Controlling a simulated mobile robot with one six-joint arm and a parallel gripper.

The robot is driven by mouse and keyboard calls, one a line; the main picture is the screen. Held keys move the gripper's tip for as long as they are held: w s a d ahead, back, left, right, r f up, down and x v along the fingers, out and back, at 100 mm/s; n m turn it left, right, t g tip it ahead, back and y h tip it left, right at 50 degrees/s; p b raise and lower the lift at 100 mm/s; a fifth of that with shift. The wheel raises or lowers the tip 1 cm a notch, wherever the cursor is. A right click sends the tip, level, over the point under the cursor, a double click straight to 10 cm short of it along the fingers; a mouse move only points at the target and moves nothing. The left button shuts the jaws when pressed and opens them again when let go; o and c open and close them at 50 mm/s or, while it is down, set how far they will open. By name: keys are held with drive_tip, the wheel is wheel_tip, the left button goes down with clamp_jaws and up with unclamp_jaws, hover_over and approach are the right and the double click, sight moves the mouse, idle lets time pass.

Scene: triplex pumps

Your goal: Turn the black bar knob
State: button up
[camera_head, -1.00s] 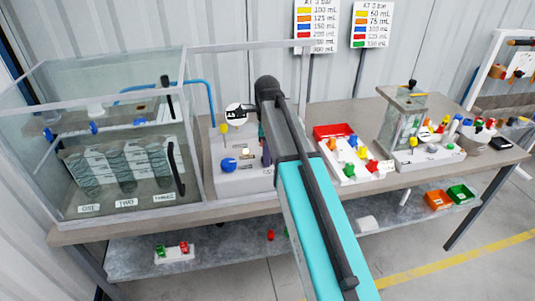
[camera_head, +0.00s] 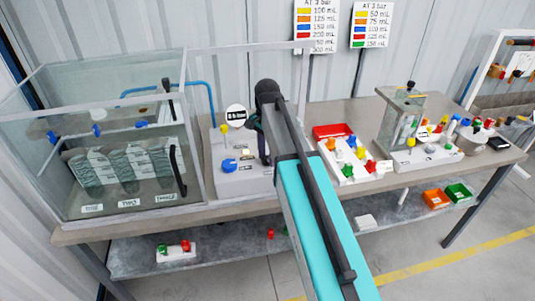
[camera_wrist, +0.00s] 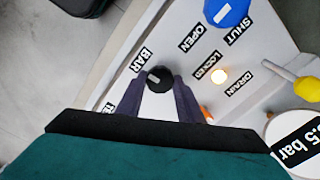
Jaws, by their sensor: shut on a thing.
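In the wrist view, the black bar knob (camera_wrist: 158,76) shows between the two dark fingers of my gripper (camera_wrist: 160,82), with a small white mark on its face. The fingers are shut on it, one at each side. A BAR label (camera_wrist: 141,60) sits beside it on the white panel, and another label is partly hidden by a finger. In the head view, my gripper (camera_head: 262,147) is at the right side of the white pump panel (camera_head: 247,184), and my arm hides the knob. The round white display (camera_head: 236,114) there carries black text; the wrist view shows part of it, ending "5 bar" (camera_wrist: 297,150).
A blue knob (camera_wrist: 227,12) lies between OPEN and SHUT labels. A lit lamp (camera_wrist: 219,76) and a yellow lever (camera_wrist: 307,88) are nearby. A glass tank (camera_head: 110,75) stands left of the panel; a red tray (camera_head: 334,131) and coloured valves stand right.

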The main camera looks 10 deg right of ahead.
drive_tip(key=n, duration=0.4)
drive_tip(key=shift+p, duration=0.35)
drive_tip(key=n, duration=0.4)
drive_tip(key=shift+n+p, duration=0.3)
drive_tip(key=n, duration=0.4)
drive_tip(key=shift+s, duration=0.1)
drive_tip(key=n, duration=0.4)
drive_tip(key=shift+n+p, duration=0.3)
drive_tip(key=shift+p, duration=0.05)
drive_tip(key=n, duration=0.4)
drive_tip(key=shift+d, duration=0.1)
drive_tip(key=n, duration=0.4)
drive_tip(key=shift+n, duration=0.3)
drive_tip(key=n, duration=0.4)
drive_tip(key=shift+p, duration=0.3)
drive_tip(key=shift+n, duration=2.5)
